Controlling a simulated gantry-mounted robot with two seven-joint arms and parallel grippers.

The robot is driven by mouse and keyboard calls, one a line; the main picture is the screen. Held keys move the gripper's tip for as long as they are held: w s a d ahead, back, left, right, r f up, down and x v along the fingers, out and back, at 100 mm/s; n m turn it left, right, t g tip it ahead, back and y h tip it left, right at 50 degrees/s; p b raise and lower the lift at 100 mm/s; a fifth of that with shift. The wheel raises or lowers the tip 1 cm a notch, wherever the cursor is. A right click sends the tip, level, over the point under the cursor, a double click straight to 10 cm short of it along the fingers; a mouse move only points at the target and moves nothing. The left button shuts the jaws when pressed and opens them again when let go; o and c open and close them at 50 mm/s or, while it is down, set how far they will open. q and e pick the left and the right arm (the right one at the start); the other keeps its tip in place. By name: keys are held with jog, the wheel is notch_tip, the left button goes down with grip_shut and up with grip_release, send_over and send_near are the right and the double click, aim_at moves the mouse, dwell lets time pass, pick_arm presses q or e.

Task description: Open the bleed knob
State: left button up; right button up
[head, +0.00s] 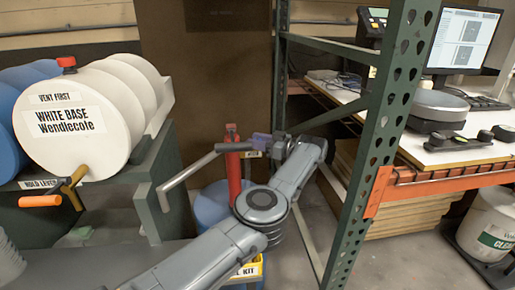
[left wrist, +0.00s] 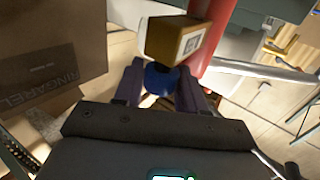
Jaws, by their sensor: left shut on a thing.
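A red upright cylinder (head: 234,175) with a long grey lever handle (head: 187,174) stands near the middle of the head view. In the left wrist view, the red cylinder (left wrist: 214,35) rises beside a brown block with a white label (left wrist: 178,40). A round blue knob (left wrist: 158,80) sits just below this block. My left gripper (head: 262,146) is at the cylinder's upper right, and its dark purple fingers (left wrist: 160,88) are shut on the blue knob, one on each side. The knob is partly hidden by the fingers. My right gripper is not in view.
A white drum (head: 75,145) with a red cap and an orange-handled tap (head: 42,201) lies on a stand at left. A green rack post (head: 378,140) stands close to the right of my left arm. A bench with a monitor (head: 463,40) is beyond it.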

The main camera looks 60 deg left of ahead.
pick_arm(q)
jog(key=shift+n+g+h, duration=0.3)
jog(key=shift+n+g, duration=0.1)
jog(key=shift+g, duration=0.1)
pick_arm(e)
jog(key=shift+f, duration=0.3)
pick_arm(q)
jog(key=o, duration=0.9)
jog(key=shift+a, duration=0.1)
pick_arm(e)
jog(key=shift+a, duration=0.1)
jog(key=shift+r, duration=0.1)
